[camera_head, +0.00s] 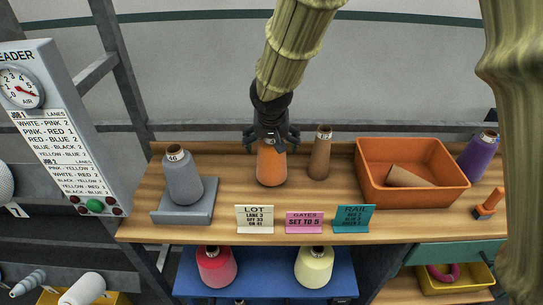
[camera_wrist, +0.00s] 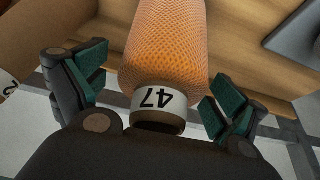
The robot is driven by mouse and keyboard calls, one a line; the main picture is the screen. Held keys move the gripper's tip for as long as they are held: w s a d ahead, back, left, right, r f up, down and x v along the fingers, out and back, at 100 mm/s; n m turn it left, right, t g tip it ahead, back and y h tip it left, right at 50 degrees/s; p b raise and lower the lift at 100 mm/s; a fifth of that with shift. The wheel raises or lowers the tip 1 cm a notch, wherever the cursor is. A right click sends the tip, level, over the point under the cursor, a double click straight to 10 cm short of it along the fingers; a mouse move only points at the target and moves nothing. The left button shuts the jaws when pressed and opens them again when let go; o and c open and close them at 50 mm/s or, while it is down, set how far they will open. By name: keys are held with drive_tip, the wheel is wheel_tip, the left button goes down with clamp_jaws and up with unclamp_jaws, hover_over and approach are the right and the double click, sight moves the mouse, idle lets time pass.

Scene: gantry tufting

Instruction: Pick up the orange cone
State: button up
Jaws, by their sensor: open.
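The orange cone (camera_head: 271,166) stands upright on the wooden shelf, near its middle. My gripper (camera_head: 270,143) is directly over its top, with the fingers spread to either side and hiding the cone's tip in the head view. In the wrist view the orange cone (camera_wrist: 166,45) has a netted surface and a white band marked 47 near its narrow end. The open fingers of my gripper (camera_wrist: 153,88) lie left and right of that end, with gaps showing on both sides.
A brown cone (camera_head: 320,153) stands close on the right. A grey cone (camera_head: 183,178) sits on a grey block (camera_head: 186,214) at the left. An orange bin (camera_head: 412,199) and a purple cone (camera_head: 478,156) are at the right. Signs, including a LOT card (camera_head: 254,219), line the front edge.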

drive_tip(key=shift+w+f, duration=0.3)
drive_tip(key=shift+f, duration=0.05)
drive_tip(key=shift+s+r, duration=0.15)
drive_tip(key=shift+s, duration=0.25)
drive_tip(key=shift+w, duration=0.25)
drive_tip(key=c, duration=0.4)
drive_tip(key=shift+s, duration=0.15)
drive_tip(key=c, duration=1)
drive_tip(key=shift+c, duration=0.7)
